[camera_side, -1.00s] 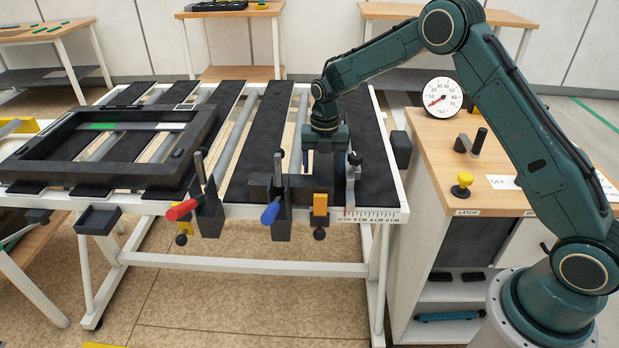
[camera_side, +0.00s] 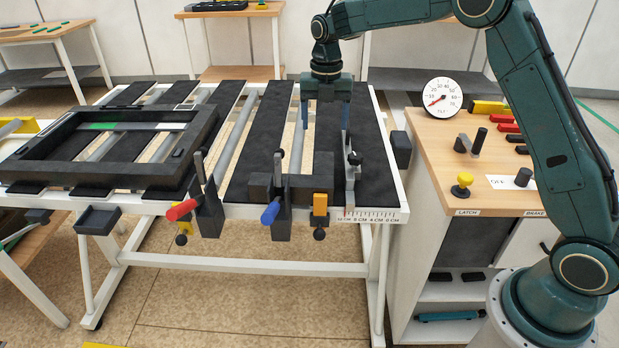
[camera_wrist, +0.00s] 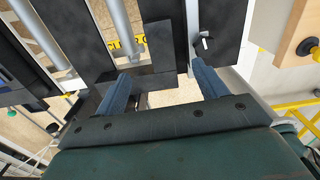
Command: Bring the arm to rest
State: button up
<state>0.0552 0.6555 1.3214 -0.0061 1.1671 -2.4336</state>
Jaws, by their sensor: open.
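My gripper (camera_side: 326,115) is open and empty in the side view. It points down, raised above the right part of the slatted work table (camera_side: 362,215). Its two blue fingers stand apart with nothing between them. In the wrist view my gripper (camera_wrist: 165,85) shows the same spread fingers, with black table parts beyond them. The arm is raised and bent, reaching left from its base at the right.
A dark frame (camera_side: 20,170) lies on the table's left. Clamps with a red handle (camera_side: 181,210) and a blue handle (camera_side: 270,213) stand at the front edge. A wooden-topped cabinet (camera_side: 447,150) with a dial (camera_side: 442,98) and a yellow knob (camera_side: 462,184) is at right.

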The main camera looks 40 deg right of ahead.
jog(key=shift+r, duration=0.3)
jog(key=s+a+r+m+t, duration=0.2)
jog(key=s+r+m+t, duration=0.1)
jog(key=s+r+m, duration=1.2)
jog(key=s+f+m+t, duration=0.1)
jog(key=s+f+m, duration=0.1)
jog(key=s+m, duration=0.4)
jog(key=s+f+m+t, duration=0.1)
jog(key=s+m, duration=0.5)
jog(key=s, duration=0.9)
jog(key=shift+s+a+f+t, duration=0.3)
jog(key=shift+a+f, duration=0.15)
jog(key=shift+f, duration=0.45)
